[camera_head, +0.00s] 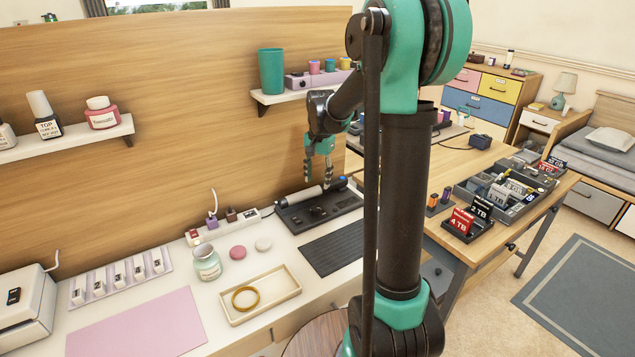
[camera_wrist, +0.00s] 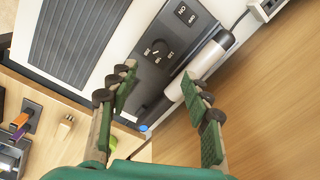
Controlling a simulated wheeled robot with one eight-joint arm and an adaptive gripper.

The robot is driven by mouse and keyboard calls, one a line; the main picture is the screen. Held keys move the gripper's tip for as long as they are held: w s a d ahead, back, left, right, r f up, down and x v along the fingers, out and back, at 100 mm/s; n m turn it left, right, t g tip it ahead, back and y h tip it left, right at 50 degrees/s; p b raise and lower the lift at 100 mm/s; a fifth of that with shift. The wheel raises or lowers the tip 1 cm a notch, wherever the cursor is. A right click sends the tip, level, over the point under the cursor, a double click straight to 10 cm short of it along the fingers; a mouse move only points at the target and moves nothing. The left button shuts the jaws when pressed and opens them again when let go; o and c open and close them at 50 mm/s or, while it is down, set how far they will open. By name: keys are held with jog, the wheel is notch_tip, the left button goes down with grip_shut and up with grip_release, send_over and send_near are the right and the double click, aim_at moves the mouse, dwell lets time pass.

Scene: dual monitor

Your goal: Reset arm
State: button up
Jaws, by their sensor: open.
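My gripper (camera_head: 318,172) hangs above the back right of the white desk in the head view, fingers pointing down. In the wrist view my gripper (camera_wrist: 158,98) has its two green-padded fingers wide apart with nothing between them. Below it lies a black control panel (camera_head: 318,208) with a knob and a white cylinder (camera_head: 304,196) at its back edge. The panel (camera_wrist: 160,70) and the cylinder (camera_wrist: 207,58) also show in the wrist view, apart from the fingers. My own arm hides part of the desk's right side in the head view.
A wooden partition (camera_head: 150,180) stands close behind the gripper, with a shelf (camera_head: 285,96) holding a teal cup above it. A tray (camera_head: 262,308) with a yellow ring, a jar (camera_head: 207,263) and a power strip (camera_head: 225,224) lie to the left. A wooden table (camera_head: 470,175) with bins stands right.

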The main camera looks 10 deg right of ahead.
jog(key=s+d+f+n+t, duration=0.1)
jog(key=s+f+n, duration=0.1)
jog(key=s, duration=0.6)
jog(key=s+d+f+n+t, duration=0.1)
jog(key=s+f+n, duration=0.2)
jog(key=s, duration=0.6)
jog(key=s+d+f+n+t, duration=0.1)
jog(key=s+f+n, duration=0.2)
jog(key=s, duration=0.5)
jog(key=shift+s+d+f+t, duration=0.3)
jog(key=shift+s+f+t, duration=0.05)
jog(key=shift+s+t, duration=0.05)
